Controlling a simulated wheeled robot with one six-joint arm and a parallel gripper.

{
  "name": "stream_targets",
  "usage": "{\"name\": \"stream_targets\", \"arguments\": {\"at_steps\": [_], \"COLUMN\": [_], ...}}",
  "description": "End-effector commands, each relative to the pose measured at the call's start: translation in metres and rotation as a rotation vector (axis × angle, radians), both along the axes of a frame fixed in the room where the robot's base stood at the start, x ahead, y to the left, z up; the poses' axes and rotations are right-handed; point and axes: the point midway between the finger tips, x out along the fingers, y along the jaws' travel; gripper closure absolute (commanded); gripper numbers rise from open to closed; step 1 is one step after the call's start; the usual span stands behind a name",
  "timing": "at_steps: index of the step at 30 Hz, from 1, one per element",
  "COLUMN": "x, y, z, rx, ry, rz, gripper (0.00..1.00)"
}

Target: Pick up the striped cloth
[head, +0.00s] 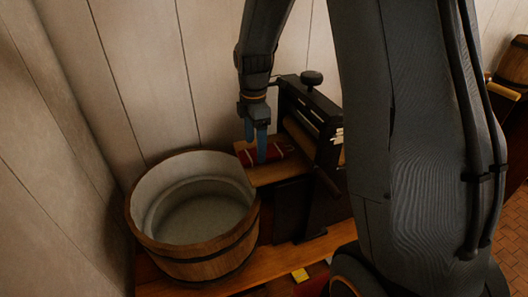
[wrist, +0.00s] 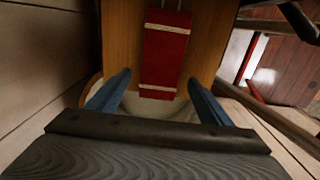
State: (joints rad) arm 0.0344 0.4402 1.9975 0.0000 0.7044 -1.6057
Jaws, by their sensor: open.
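The striped cloth (wrist: 164,62) is red with pale bands and lies flat on a wooden board (wrist: 122,40). In the head view the cloth (head: 273,156) is partly hidden behind my blue fingers. My gripper (head: 257,160) points down at the cloth's left part. In the wrist view my gripper (wrist: 158,92) has its fingers wide apart, one to each side of the cloth's near end, with nothing between them that they touch. I cannot tell the exact height of the fingertips above the board.
A dark mangle with rollers (head: 312,108) rises right of the cloth. The plank wall (head: 135,70) is close behind. A yellow object (head: 300,275) lies low in front.

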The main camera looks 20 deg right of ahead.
Motion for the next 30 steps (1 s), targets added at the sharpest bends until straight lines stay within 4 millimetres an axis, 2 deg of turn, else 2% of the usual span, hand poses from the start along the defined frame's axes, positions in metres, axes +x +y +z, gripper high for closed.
{"name": "stream_targets", "arguments": {"at_steps": [6, 14, 17, 22, 24, 30], "x": [-0.001, 0.000, 0.000, 0.000, 0.000, 0.000], "y": [0.000, 0.000, 0.000, 0.000, 0.000, 0.000], "z": [-0.021, -0.024, -0.024, -0.023, -0.023, -0.022], "rx": [0.000, 0.000, 0.000, 0.000, 0.000, 0.000], "ry": [0.001, 0.000, 0.000, 0.000, -0.001, -0.001], "rz": [-0.001, -0.001, -0.001, -0.001, -0.001, -0.001], "gripper": [0.27, 0.27, 0.40, 0.69, 0.75, 0.75]}}
